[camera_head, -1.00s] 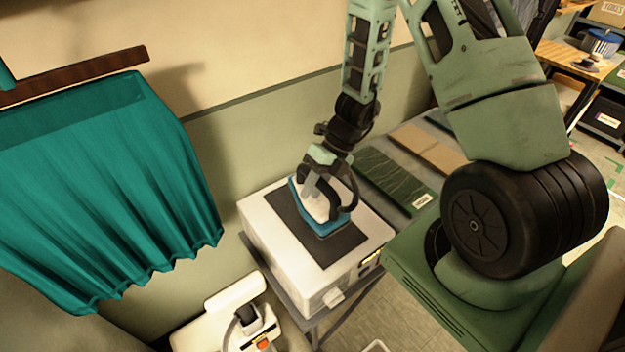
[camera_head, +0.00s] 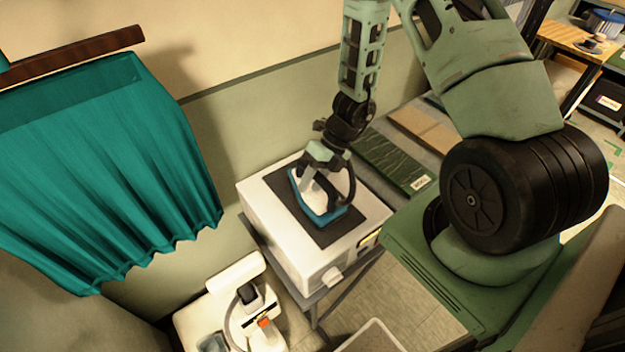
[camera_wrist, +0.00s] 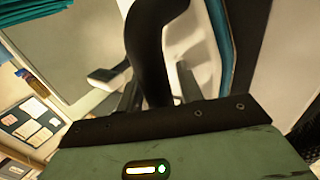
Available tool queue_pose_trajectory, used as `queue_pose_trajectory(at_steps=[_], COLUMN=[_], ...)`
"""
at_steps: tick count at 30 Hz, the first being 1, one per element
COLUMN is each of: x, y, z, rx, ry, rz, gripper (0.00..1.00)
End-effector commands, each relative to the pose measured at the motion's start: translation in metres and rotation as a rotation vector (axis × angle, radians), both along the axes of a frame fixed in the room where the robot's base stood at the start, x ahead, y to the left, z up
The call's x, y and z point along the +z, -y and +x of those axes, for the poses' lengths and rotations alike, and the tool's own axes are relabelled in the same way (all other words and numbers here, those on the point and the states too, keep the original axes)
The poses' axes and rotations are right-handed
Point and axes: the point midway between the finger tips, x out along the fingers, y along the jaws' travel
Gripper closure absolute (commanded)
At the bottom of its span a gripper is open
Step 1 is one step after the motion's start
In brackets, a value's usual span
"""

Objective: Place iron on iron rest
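The iron (camera_head: 326,212) has a white body, a blue rim and a dark curved handle. In the head view it is over the dark mat (camera_head: 334,236) on top of a white box (camera_head: 268,216); whether its sole touches the mat is hard to tell. My gripper (camera_head: 312,188) reaches down to the iron from above. The wrist view shows the black handle (camera_wrist: 150,40) between my two fingers, which look closed around it, though their contact is partly hidden. No separate iron rest is clearly identifiable; the dark mat may be it.
A teal curtain (camera_head: 110,170) hangs at left, beside the wall. A white appliance (camera_head: 240,305) stands low in front of the box. A green board (camera_head: 385,160) lies on the grey table behind the box. A light-rimmed bin (camera_head: 375,325) sits at the bottom.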

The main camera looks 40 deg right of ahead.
Motion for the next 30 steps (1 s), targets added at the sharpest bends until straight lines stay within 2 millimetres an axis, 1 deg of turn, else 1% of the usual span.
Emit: queue_pose_trajectory(at_steps=[8, 11, 14, 17, 27, 30], x=[0.0, 0.005, 0.01, 0.023, 0.079, 0.091], y=[0.0, 0.0, 0.006, 0.014, 0.052, 0.059], z=[0.0, 0.0, 0.001, 0.001, 0.001, 0.001], rx=[0.0, 0.0, 0.0, -0.001, 0.0, 0.0], ry=[0.0, 0.0, 0.004, 0.004, 0.005, 0.004], rz=[0.0, 0.0, -0.001, -0.002, -0.002, -0.001], gripper=[0.55, 0.55, 0.55, 0.55, 0.55, 0.55])
